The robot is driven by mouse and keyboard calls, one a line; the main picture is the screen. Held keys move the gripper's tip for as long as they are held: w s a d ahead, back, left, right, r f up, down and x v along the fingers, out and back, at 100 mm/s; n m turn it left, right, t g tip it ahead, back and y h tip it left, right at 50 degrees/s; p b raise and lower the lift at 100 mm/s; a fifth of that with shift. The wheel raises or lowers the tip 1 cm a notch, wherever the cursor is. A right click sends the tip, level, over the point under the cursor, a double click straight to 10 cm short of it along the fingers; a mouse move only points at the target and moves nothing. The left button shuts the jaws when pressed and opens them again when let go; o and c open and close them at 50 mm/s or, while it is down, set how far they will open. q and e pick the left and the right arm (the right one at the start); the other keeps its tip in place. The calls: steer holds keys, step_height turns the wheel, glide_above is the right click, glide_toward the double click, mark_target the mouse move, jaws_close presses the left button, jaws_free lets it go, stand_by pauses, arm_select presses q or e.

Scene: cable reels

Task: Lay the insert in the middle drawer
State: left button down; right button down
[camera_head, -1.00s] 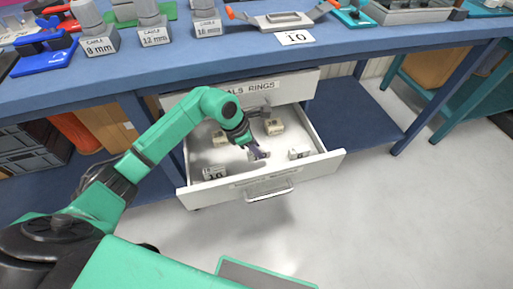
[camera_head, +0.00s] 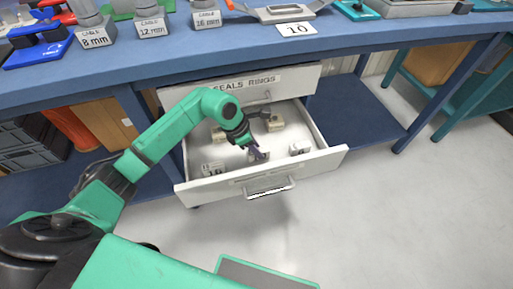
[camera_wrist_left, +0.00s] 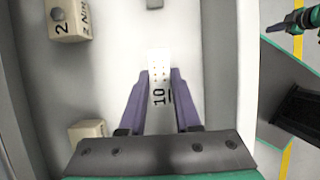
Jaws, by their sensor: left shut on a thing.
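The open drawer (camera_head: 325,158) sits below a drawer front labelled SEALS RINGS (camera_head: 243,90). My left gripper (camera_head: 259,156) reaches down into it, near the middle of its front half. In the left wrist view the left gripper (camera_wrist_left: 159,90) is shut on a white insert (camera_wrist_left: 159,63) marked 10, with small dark dots. The insert lies between the purple fingers, over the pale drawer floor. I cannot tell whether it touches the floor. What looks like my right gripper (camera_wrist_left: 285,25) shows small at the top right of the wrist view; its jaws are unclear.
The bench (camera_head: 180,57) overhangs behind.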

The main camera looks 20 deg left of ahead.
arm_select(q)
steer(key=shift+f+b, duration=1)
steer(key=shift+f, duration=0.15)
steer(key=c, duration=0.5)
jaws_free()
steer(key=shift+c, duration=0.2)
steer(key=p+v, duration=0.1)
steer(key=v, duration=1.3)
steer(key=shift+r, duration=0.3)
steer(key=shift+a, duration=0.15)
